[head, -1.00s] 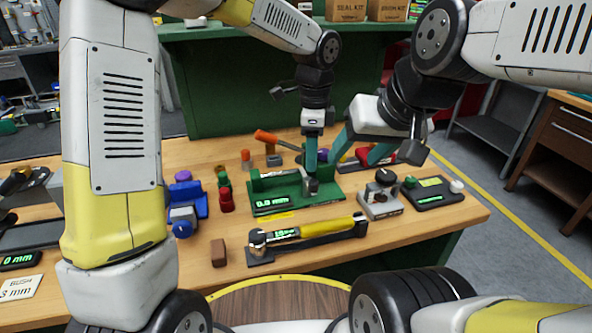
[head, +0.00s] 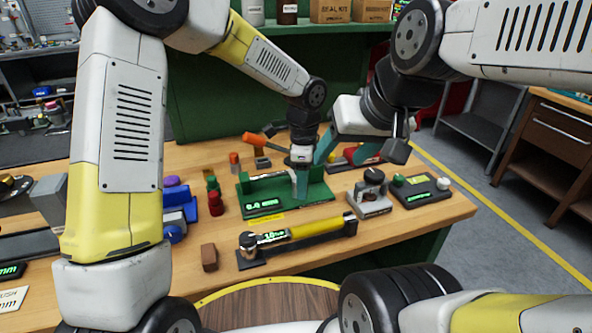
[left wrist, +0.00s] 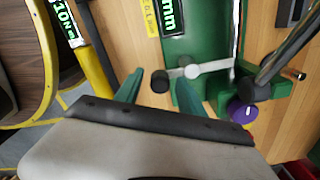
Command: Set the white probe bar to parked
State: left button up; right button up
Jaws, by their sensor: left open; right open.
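The green gauge fixture (head: 262,190) stands mid-table with a lit display reading 0.0 mm. In the left wrist view, what looks like the white probe bar (left wrist: 210,66) lies across the green fixture (left wrist: 205,20), with a round grey hub and a black knob (left wrist: 160,81) at its end. My left gripper (head: 302,190) is low at the fixture and hides part of the bar in the head view. In the left wrist view its teal fingers (left wrist: 158,90) are apart, with the black knob between them, ahead of the tips.
A torque wrench (head: 300,233) with a yellow handle lies in front of the fixture. A grey clamp device (head: 369,195) and a dark control box (head: 420,190) are to the right. A red-and-blue parts group and a brown block (head: 209,257) are to the left.

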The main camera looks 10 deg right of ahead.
pick_arm(q)
grip_shut()
jog(key=shift+d, duration=0.1)
jog(key=w+d+n, duration=0.1)
jog(key=n, duration=0.2)
jog(key=d+n, duration=0.1)
jog(key=n, duration=0.2)
jog(key=w+d+n, duration=0.1)
jog(key=n, duration=0.3)
jog(key=shift+w+d, duration=0.15)
jog(key=shift+w, duration=0.15)
jog(key=shift+w+d+n, duration=0.15)
jog(key=shift+w+n, duration=0.25)
jog(key=shift+n, duration=0.55)
jog(key=shift+w+d+n, duration=0.1)
jog(key=shift+w+n, duration=0.25)
jog(key=shift+n, duration=0.6)
jog(key=shift+w, duration=0.1)
